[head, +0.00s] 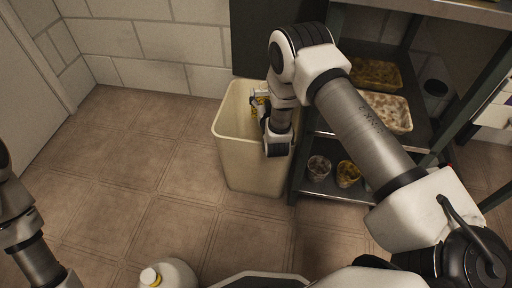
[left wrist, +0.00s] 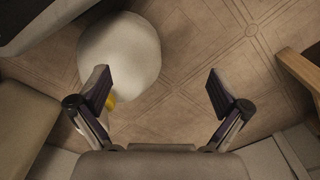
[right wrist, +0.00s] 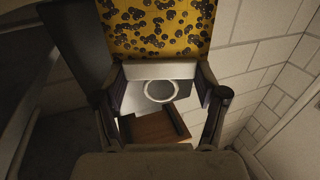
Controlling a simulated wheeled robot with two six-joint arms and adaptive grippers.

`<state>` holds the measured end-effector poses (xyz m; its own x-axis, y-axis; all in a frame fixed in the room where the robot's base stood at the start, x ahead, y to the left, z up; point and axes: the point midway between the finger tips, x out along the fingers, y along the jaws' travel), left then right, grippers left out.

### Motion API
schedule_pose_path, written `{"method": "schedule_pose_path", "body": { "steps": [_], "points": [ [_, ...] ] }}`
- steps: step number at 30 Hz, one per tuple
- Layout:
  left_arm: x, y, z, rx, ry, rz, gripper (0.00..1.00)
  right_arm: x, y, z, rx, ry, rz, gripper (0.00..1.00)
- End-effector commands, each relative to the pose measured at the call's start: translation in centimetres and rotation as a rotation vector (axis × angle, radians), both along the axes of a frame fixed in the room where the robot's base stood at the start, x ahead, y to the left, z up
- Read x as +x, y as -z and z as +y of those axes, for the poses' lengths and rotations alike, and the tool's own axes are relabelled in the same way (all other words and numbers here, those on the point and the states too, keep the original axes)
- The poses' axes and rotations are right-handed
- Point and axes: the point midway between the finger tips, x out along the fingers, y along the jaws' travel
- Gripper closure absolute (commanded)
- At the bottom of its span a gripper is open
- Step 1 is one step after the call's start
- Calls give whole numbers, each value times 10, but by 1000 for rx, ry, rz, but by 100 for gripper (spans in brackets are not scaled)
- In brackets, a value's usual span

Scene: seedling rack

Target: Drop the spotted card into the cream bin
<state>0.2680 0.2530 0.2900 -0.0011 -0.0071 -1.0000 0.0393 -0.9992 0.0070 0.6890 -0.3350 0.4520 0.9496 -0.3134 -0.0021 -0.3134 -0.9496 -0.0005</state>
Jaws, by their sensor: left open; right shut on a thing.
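The spotted card (head: 261,101), yellow with dark spots and a white part, is held at the mouth of the cream bin (head: 240,150). My right gripper (head: 265,112) is shut on it, with the hand over the bin's right side. In the right wrist view the card (right wrist: 155,25) stands up beyond the fingers of the gripper (right wrist: 160,90); a white band and ring show lower down. How deep the card sits in the bin is partly hidden by my arm. My left gripper (left wrist: 160,92) is open and empty, low over the floor.
A dark shelf rack (head: 420,130) stands right of the bin, with trays (head: 388,110) and small pots (head: 348,173). A white jug with a yellow cap (head: 172,275) stands at the front. Floor left of the bin is clear; a tiled wall is behind.

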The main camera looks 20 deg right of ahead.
Motion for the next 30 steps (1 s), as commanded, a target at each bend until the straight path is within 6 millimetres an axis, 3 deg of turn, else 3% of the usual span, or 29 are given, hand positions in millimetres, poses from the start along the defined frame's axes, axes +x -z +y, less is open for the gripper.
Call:
{"method": "schedule_pose_path", "body": {
  "steps": [1, 3, 11, 12, 13, 14, 25, 30],
  "points": [
    [0, 11, 0, 0, 0, 0, 0, 0, 11, 0, 0, 0, -1, 43],
    [0, 13, 0, 0, 0, 0, 0, 0, 14, 0, 0, 0, -1, 43],
    [0, 11, 0, 0, 0, 0, 0, 0, 13, 0, 0, -1, -1, 43],
    [0, 11, 0, 0, 0, 0, 0, 0, 13, 0, 0, -1, -1, 14],
    [0, 11, 0, 0, 0, 0, 0, 0, 13, 0, 0, -1, -1, 3],
    [0, 11, 0, 0, 0, 0, 0, 0, 13, 0, 0, -1, -1, 0],
    [0, 11, 0, 0, 0, 0, 0, 0, 10, 0, 0, -1, -1, 0],
    [0, 11, 0, 0, 0, 0, 0, 1, -17, 0, 0, -1, -3, 0]
  ]
}}
